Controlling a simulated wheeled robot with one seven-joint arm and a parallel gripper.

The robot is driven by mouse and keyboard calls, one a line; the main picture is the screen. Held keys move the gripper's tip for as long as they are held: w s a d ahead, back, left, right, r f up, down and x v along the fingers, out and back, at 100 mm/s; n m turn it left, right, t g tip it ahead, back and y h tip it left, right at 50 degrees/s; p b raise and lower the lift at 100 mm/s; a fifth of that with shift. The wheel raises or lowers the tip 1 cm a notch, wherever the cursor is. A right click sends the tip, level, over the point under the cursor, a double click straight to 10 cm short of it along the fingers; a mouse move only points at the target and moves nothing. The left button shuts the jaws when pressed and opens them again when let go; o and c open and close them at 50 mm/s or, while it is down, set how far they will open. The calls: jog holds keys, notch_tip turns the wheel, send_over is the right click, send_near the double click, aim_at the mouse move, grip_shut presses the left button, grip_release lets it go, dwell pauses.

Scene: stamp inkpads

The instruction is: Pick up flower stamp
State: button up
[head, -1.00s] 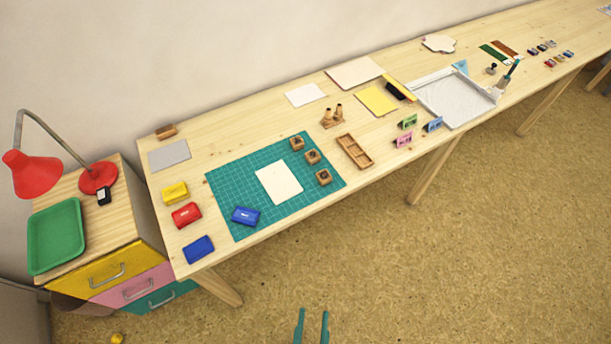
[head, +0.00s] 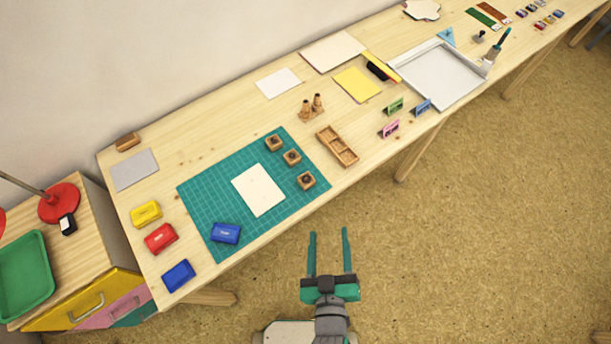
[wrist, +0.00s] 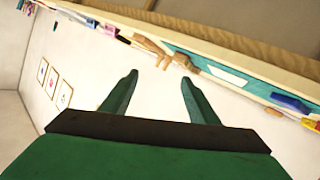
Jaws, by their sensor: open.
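Three small wooden block stamps stand in a row on the right part of the green cutting mat (head: 205,207): a far stamp (head: 274,143), a middle stamp (head: 292,157) and a near stamp (head: 306,180). Each has a dark mark on top; which one bears a flower is too small to tell. My gripper (head: 329,240) is open and empty, over the floor in front of the table, apart from the stamps. In the wrist view my gripper's fingers (wrist: 150,88) are spread, with the table edge and its items beyond them.
On the mat lie a white card (head: 258,190) and a blue inkpad (head: 225,233). Yellow (head: 146,214), red (head: 160,238) and blue (head: 178,275) pads lie left. A wooden divided tray (head: 337,146) is right of the stamps.

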jog(key=w+d+r+m+g+h, duration=0.25)
jog(key=w+d+r+h, duration=0.35)
jog(key=w+d, duration=0.5)
jog(key=w+d+r+m+g+h, duration=0.2)
jog(key=w+d+r+m+h, duration=0.4)
jog(key=w+d, duration=0.55)
jog(key=m+g+y, duration=0.6)
jog(key=g+y, duration=0.5)
jog(key=y, duration=0.2)
send_over(307, 179)
notch_tip(307, 179, down, 10)
jog(key=shift+f, duration=3.05)
jog(key=c, duration=1.1)
